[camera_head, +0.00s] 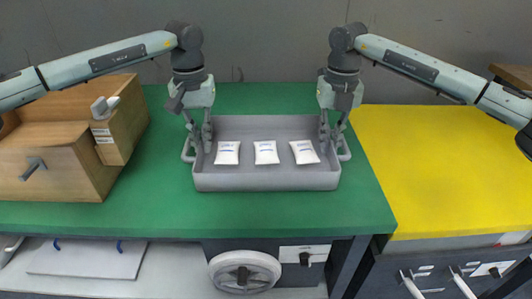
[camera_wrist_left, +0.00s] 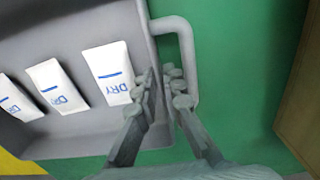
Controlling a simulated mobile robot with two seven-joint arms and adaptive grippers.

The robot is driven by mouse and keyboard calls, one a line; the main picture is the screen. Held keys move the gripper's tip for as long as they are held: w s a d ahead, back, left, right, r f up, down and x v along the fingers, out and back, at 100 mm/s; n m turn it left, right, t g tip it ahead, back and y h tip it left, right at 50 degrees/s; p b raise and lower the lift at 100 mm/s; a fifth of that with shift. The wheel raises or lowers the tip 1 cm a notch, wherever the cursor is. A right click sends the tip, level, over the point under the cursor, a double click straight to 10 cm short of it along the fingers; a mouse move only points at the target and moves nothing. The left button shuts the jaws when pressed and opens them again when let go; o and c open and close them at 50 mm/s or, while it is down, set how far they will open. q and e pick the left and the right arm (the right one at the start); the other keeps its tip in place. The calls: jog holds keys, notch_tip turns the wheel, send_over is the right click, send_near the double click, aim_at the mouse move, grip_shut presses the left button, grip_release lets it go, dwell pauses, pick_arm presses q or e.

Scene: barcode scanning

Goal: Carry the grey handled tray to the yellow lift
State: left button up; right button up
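The grey handled tray (camera_head: 265,183) stands on the green table top with three white packets in it: left (camera_head: 228,153), middle (camera_head: 266,152) and right (camera_head: 302,152). My left gripper (camera_head: 198,142) points down at the tray's left end, one finger inside the wall and one in the handle loop. The left wrist view shows its fingers (camera_wrist_left: 160,80) close together around that wall. My right gripper (camera_head: 332,140) is placed likewise at the right end. Both look shut on the tray; finger contact is partly hidden. The yellow lift (camera_head: 435,160) is on the right.
A wooden box (camera_head: 70,165) with a grey-white device (camera_head: 104,108) on it stands left of the tray. The green top (camera_head: 130,215) is clear in front of the tray, and the yellow surface is bare. A grey wall runs behind.

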pick_arm(q)
jog(key=shift+f, duration=0.7)
pick_arm(e)
jog(key=shift+f, duration=0.65)
pick_arm(q)
grip_shut()
pick_arm(e)
grip_shut()
pick_arm(q)
jog(key=shift+r, duration=0.15)
pick_arm(e)
jog(key=shift+r, duration=0.15)
